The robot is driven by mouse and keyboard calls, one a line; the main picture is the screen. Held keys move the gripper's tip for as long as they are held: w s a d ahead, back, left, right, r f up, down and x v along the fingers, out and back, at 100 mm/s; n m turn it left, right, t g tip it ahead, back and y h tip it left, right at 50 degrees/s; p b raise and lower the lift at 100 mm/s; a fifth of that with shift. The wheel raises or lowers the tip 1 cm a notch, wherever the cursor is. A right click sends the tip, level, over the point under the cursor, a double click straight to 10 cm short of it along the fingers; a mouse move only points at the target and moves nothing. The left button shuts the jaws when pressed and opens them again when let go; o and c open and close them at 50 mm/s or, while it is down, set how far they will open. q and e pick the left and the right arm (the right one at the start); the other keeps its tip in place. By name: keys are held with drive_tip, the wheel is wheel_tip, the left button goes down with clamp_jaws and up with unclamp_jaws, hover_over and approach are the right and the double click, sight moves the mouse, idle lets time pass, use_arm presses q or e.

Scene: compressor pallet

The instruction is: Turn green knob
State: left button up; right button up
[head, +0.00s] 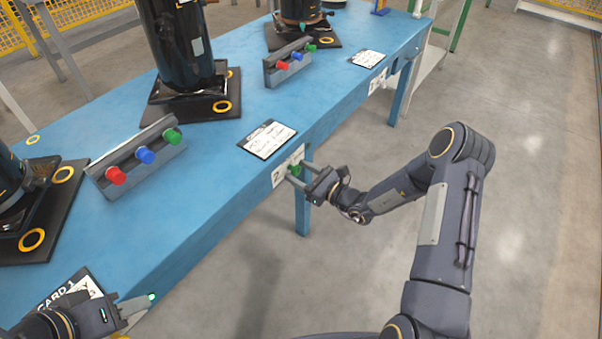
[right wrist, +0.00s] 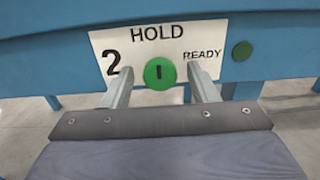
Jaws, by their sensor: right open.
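The green knob (right wrist: 160,74) sits on a white plate (right wrist: 112,52) marked "2", "HOLD" above and "READY" to the right. Its short dark mark stands upright, in line with HOLD. My right gripper (right wrist: 163,90) is open, with one finger on each side of the knob; I cannot tell whether they touch it. In the head view the green knob (head: 294,170) shows between the fingers of my right gripper (head: 295,172) at the blue table's front edge. My left gripper (head: 135,306) is at the lower left, above the table's near corner; its jaw opening is unclear.
The blue table (head: 225,160) holds black compressors (head: 180,45) on dark bases. Button boxes (head: 137,160) with red, blue and green buttons stand on it. A card (head: 267,139) lies above the plate. The floor at right is clear.

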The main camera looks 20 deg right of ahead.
drive_tip(key=c, duration=1)
drive_tip(key=shift+o, duration=0.2)
drive_tip(key=m+p, duration=0.1)
drive_tip(key=m, duration=0.2)
drive_tip(key=shift+m+p, duration=0.3)
drive_tip(key=shift+m, duration=0.1)
drive_tip(key=m+p, duration=0.2)
drive_tip(key=m, duration=0.3)
drive_tip(key=m+p, duration=0.1)
drive_tip(key=m, duration=0.4)
drive_tip(key=shift+m+p, duration=0.55)
drive_tip(key=shift+m, duration=1.55)
